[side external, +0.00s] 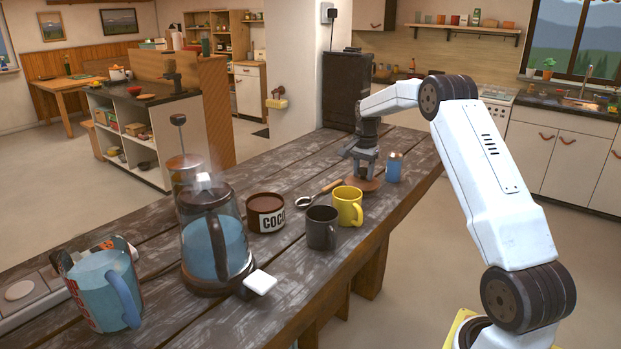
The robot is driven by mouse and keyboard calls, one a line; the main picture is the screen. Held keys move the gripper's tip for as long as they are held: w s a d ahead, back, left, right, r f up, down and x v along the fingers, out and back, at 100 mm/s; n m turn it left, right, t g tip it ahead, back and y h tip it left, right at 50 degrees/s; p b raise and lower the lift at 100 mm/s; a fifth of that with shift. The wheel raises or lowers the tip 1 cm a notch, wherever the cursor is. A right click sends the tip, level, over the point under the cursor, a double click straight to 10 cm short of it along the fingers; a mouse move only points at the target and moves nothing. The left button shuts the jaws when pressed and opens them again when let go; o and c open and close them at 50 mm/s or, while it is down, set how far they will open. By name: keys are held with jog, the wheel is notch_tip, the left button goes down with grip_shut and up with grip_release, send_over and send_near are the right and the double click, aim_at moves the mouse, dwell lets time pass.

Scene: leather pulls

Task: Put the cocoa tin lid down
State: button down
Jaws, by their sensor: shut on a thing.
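The cocoa tin (266,216) stands upright on the wooden table, without its lid, and its dark brown contents show at the top. The cocoa tin lid (368,185) is a flat brown disc further back and to the right. My gripper (361,174) points down and is shut on the lid from above. The lid is level, at or just above the tabletop; I cannot tell whether it touches. The gripper partly hides its top.
A yellow mug (348,206), a dark grey mug (321,228) and a spoon-like tool (318,195) are nearer. A glass kettle (212,240) and a blue jug (103,290) stand at the front left.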

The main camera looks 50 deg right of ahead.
aim_at(364, 169)
jog(key=shift+f, duration=1.2)
jog(key=shift+f, duration=0.15)
jog(key=shift+c, duration=1.1)
grip_release()
notch_tip(364, 169, up, 12)
jog(key=shift+r, duration=0.2)
